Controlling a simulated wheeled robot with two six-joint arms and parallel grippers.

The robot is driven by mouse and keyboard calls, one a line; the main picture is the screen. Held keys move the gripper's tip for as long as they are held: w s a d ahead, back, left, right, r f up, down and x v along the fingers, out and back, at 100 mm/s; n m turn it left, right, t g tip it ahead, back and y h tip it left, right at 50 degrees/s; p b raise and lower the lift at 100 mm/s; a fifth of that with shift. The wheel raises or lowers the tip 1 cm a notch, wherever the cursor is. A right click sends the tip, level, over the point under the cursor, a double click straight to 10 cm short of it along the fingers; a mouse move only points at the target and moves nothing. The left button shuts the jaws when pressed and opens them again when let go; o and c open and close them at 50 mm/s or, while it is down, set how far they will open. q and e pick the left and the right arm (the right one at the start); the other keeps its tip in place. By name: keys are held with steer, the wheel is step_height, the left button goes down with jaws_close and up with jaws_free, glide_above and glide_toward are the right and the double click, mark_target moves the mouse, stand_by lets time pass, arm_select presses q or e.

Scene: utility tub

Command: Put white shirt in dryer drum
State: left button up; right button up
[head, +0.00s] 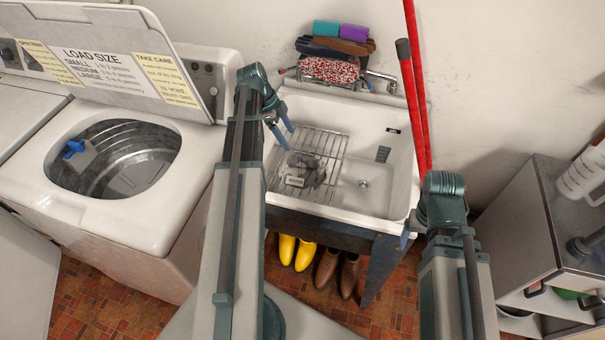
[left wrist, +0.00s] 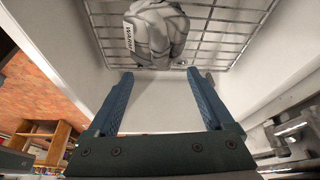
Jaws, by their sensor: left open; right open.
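A crumpled grey-white cloth item (head: 305,172) with a printed label lies on the wire rack (head: 325,143) in the white utility tub (head: 395,190). It also shows in the left wrist view (left wrist: 157,35); I cannot tell if it is the white shirt. My left gripper (head: 284,137) is open and empty above the tub, pointing down toward this item and apart from it. Its open fingers also show in the left wrist view (left wrist: 160,74). My right gripper (head: 411,224) is mostly hidden by its wrist at the tub's right front corner. I cannot identify a dryer drum.
A top-loading washer (head: 140,225) stands open at left, with a blue-and-grey object (head: 79,151) in its drum. Folded cloths (head: 335,48) sit behind the tub. Red poles (head: 413,80) lean at its right. Yellow boots (head: 295,252) and brown shoes (head: 337,272) stand below. A cabinet (head: 525,225) is at right.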

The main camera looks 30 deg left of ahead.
mark_target(301, 157)
arm_select(q)
steer(key=shift+b+x, duration=4.55)
steer(key=shift+x, duration=1)
steer(key=shift+r, duration=0.1)
jaws_close()
